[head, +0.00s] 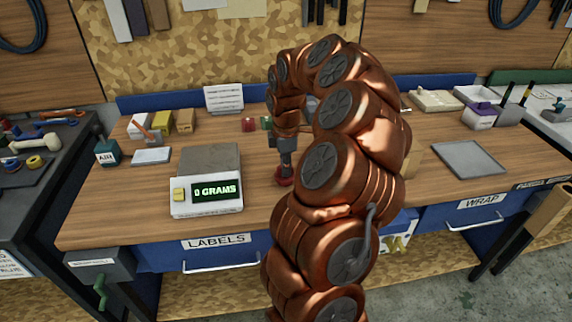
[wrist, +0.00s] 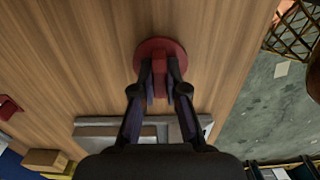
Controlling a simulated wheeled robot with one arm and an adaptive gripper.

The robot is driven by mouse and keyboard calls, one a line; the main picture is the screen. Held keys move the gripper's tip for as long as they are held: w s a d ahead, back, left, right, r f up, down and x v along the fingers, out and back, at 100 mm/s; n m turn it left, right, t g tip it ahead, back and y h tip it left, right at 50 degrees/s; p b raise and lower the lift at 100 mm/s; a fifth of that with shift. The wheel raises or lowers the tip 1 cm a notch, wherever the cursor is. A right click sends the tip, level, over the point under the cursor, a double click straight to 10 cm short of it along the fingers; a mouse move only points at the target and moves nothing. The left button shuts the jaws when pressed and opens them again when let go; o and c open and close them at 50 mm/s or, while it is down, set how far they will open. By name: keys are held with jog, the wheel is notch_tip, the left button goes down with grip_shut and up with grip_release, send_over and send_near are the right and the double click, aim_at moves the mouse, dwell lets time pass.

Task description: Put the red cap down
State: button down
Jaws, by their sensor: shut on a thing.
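The red cap (head: 284,182) is at the middle of the wooden bench, right of the scale. In the wrist view the red cap (wrist: 151,48) shows as a round disc with a raised bar across its middle. My gripper (head: 286,172) points down over it, and its fingers (wrist: 161,88) are shut on the bar. The cap is level and at or very close to the bench top; I cannot tell whether it touches. Part of the bar is hidden between the fingers.
The scale (head: 206,195) reads 0 grams, its plate empty. A small red object (head: 248,124) stands farther back. A grey tray (head: 470,159) lies right. Bare wood surrounds the cap.

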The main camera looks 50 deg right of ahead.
jog(key=c, duration=1.2)
grip_release()
notch_tip(320, 180, up, 12)
jog(key=b, duration=0.2)
jog(key=a+r, duration=0.2)
jog(key=a, duration=1.1)
jog(key=s+a+f+m, duration=0.15)
jog(key=s+a, duration=0.35)
jog(key=a, duration=0.5)
jog(key=s+a+f+m+g, duration=0.1)
jog(key=s+a+f+m, duration=0.3)
jog(key=s, duration=0.5)
jog(key=s+a+f+m, duration=0.4)
jog(key=s+a+m, duration=0.1)
jog(key=s, duration=0.4)
jog(key=shift+s+a+f+g, duration=0.2)
jog(key=shift+s+f+g, duration=0.05)
jog(key=shift+s+g, duration=0.15)
